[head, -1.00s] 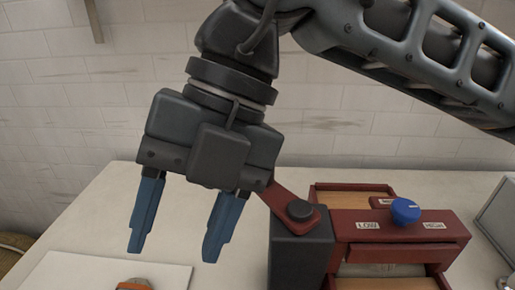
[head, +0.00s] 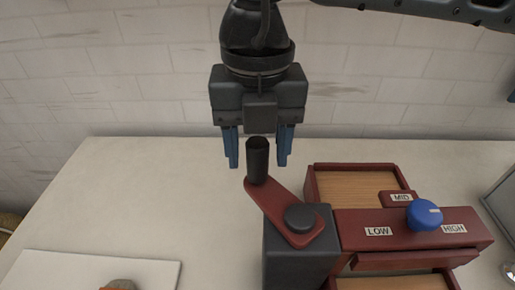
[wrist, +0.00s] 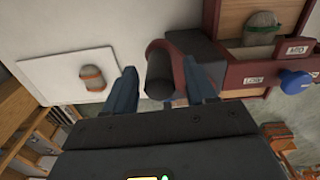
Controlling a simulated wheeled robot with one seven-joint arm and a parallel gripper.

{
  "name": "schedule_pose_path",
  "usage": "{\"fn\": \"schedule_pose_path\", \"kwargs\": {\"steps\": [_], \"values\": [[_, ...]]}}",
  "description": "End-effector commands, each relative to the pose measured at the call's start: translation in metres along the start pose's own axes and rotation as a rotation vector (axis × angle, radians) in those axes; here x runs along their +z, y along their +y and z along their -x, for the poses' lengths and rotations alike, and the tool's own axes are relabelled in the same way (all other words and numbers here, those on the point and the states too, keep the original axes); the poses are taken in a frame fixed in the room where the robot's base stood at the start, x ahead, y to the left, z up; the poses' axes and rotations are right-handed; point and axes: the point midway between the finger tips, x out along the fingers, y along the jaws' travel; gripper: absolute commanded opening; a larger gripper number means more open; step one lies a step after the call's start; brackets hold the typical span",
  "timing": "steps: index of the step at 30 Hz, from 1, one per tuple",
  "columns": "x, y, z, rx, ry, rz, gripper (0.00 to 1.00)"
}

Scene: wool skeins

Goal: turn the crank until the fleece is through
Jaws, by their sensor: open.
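The red crank arm (head: 281,207) runs from its pivot on a dark grey block (head: 298,254) up and left to an upright black handle (head: 258,162). My gripper (head: 258,160) is open, pointing down, with its blue fingers apart behind and to either side of the handle's top. In the wrist view the handle (wrist: 160,78) stands between the two fingertips (wrist: 160,85). The red machine (head: 415,228) has a blue knob (head: 424,214) near labels LOW, MID and HIGH. In the wrist view a grey-green fleece or skein (wrist: 260,30) lies in the machine's wooden tray.
A white board (head: 85,270) lies at the front left, with an orange-banded skein (wrist: 92,78) on it in the wrist view. A grey panel (head: 502,195) stands at the right edge.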

Motion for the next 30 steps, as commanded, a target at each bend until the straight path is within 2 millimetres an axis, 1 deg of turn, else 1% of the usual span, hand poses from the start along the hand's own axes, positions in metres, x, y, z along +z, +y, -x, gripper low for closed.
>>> {"fn": "schedule_pose_path", "kwargs": {"steps": [3, 6, 14, 30], "values": [[0.0, 0.0, -0.011, 0.001, 0.001, 0.0, 0.56], [0.0, 0.0, -0.015, 0.0, 0.0, 0.0, 0.56], [0.0, 0.0, -0.017, 0.001, 0.0, 0.0, 0.56], [0.0, 0.0, -0.016, 0.001, 0.0, 0.001, 0.04]]}}
